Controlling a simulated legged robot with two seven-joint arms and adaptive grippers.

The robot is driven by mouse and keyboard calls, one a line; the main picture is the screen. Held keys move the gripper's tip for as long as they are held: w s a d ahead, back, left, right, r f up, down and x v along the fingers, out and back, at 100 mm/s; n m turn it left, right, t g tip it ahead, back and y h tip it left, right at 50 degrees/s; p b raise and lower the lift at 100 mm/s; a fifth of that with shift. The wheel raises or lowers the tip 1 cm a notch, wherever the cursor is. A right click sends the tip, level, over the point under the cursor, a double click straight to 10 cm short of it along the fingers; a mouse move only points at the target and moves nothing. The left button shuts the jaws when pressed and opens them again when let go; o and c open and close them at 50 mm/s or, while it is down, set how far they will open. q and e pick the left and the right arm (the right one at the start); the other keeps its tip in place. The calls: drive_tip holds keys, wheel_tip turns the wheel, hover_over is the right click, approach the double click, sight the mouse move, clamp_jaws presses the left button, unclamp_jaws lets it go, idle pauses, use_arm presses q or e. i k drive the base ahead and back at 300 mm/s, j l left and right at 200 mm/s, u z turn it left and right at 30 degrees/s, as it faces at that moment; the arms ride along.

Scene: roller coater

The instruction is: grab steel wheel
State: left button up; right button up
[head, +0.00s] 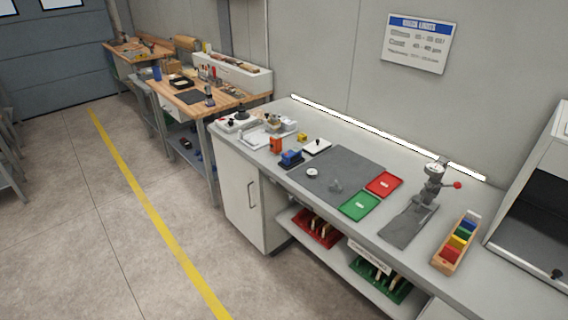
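A dark grey mat (345,165) lies on the grey workbench. A small round pale disc (312,172) with a dark centre lies on the mat's left part. A small grey metallic piece (335,187) sits on the mat nearer the front edge. Either could be the steel wheel; they are too small to tell. Neither of my grippers shows in the head view.
A green tray (360,205) and a red tray (384,184) lie at the mat's right. A press with a red knob (431,186) and a wooden box of coloured blocks (456,242) stand further right. A blue block (291,157) is left. The floor in front is clear.

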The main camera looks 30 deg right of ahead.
sight(311, 173)
drive_tip(key=i+z, duration=0.3)
drive_tip(key=i+j+z, duration=0.3)
drive_tip(key=i, duration=0.2)
drive_tip(key=i+l, duration=0.05)
drive_tip(key=l, duration=0.05)
